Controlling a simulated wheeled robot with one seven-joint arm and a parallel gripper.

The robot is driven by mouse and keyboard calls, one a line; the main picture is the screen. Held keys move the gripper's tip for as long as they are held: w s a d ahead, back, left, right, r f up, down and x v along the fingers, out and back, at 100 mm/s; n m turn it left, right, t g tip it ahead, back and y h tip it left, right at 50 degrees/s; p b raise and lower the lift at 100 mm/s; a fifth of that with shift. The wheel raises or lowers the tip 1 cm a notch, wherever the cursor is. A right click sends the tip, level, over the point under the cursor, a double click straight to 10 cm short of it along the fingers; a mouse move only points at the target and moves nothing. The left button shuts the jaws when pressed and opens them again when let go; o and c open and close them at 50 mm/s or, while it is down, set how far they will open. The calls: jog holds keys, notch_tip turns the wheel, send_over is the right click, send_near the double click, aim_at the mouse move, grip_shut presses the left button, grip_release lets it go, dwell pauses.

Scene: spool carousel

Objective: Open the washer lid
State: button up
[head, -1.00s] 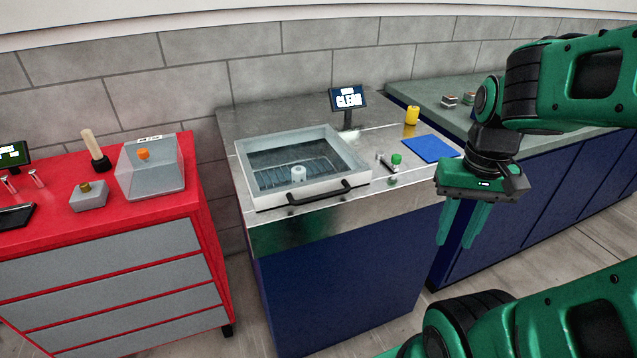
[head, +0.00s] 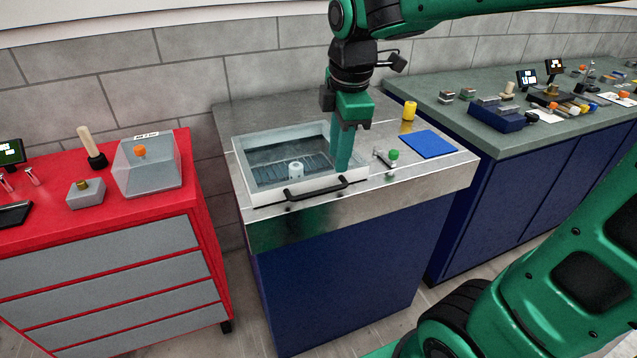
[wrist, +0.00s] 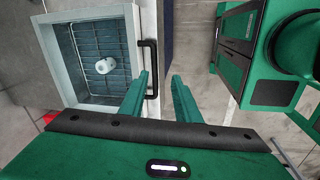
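The washer lid (head: 268,193) is a pale frame around a see-through window, lying flat on the steel counter. It looks closed. Its black bar handle (head: 318,189) runs along the front edge, and also shows upright in the wrist view (wrist: 153,58). A white spool (head: 296,170) is visible inside the washer, on a wire rack. My gripper (head: 342,168) points down above the lid's front right part, near the handle's right end. In the wrist view my gripper (wrist: 160,75) is open and empty, its left fingertip overlapping the handle in the picture; contact cannot be told.
A green-knobbed lever (head: 393,155), blue mat (head: 430,144) and yellow cylinder (head: 410,110) are right of the washer. A red cabinet (head: 95,214) stands left, across a gap, with a clear box (head: 160,180) on it. A green-topped bench (head: 515,145) stands right.

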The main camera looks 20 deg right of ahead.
aim_at(320, 192)
jog(key=w+f, duration=0.1)
jog(key=f, duration=0.2)
jog(key=w+a+f+n, duration=0.1)
jog(key=f, duration=0.2)
jog(key=w+a+f+n, duration=0.1)
jog(key=f, duration=0.3)
jog(key=shift+w+a, duration=0.15)
jog(key=shift+a, duration=0.05)
jog(key=shift+c, duration=0.3)
grip_shut()
